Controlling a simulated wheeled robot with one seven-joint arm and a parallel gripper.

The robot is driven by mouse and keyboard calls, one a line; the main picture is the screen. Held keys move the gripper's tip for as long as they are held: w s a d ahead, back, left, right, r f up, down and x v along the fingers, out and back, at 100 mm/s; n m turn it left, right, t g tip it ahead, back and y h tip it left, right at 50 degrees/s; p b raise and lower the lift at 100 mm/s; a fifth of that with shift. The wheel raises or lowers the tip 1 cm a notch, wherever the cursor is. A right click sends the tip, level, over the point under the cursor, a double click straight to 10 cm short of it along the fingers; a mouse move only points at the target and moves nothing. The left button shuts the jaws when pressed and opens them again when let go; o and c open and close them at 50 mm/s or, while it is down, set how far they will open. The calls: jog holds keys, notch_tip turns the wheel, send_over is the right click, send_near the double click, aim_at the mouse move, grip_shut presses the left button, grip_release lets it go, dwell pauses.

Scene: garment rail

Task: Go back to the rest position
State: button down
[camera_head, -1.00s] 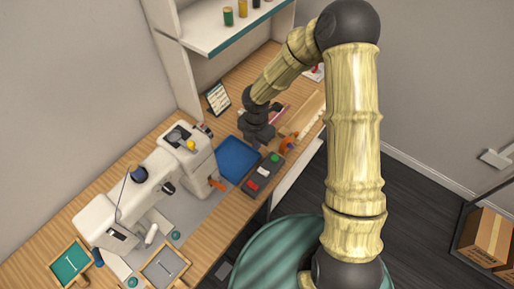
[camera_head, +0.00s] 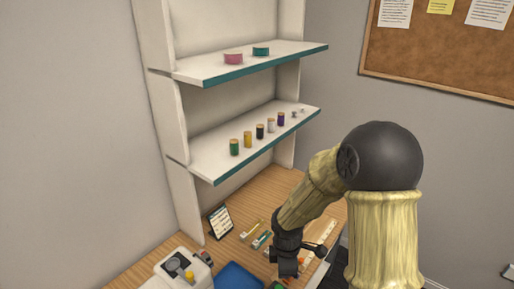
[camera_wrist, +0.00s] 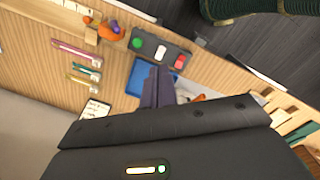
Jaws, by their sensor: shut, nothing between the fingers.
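My gripper (camera_head: 287,268) hangs over the wooden desk near the lower edge of the head view, below my bent arm. In the wrist view its two dark fingers (camera_wrist: 157,87) lie together, shut, with nothing between them. Below the fingers in the wrist view are a blue tray (camera_wrist: 138,77) and a dark box (camera_wrist: 160,49) with green, white and red parts on top. The fingers look apart from both. The blue tray also shows partly at the bottom of the head view (camera_head: 238,277).
A white sewing machine (camera_head: 172,272) stands left of the tray. A shelf unit (camera_head: 235,138) with thread spools rises behind the desk. A small card stand (camera_head: 219,222) and slim tools (camera_head: 252,232) lie near its foot. A cork board (camera_head: 440,48) hangs on the right wall.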

jog(key=s+d+r+m+t, duration=0.2)
jog(key=s+d+r+m, duration=0.5)
jog(key=m, duration=1)
notch_tip(320, 180, up, 2)
jog(key=shift+s+r+m+y, duration=0.15)
jog(key=shift+s+m+y, duration=0.15)
jog(key=shift+s, duration=0.45)
jog(key=shift+d, duration=0.1)
jog(key=shift+s+d, duration=0.1)
jog(key=shift+s, duration=0.05)
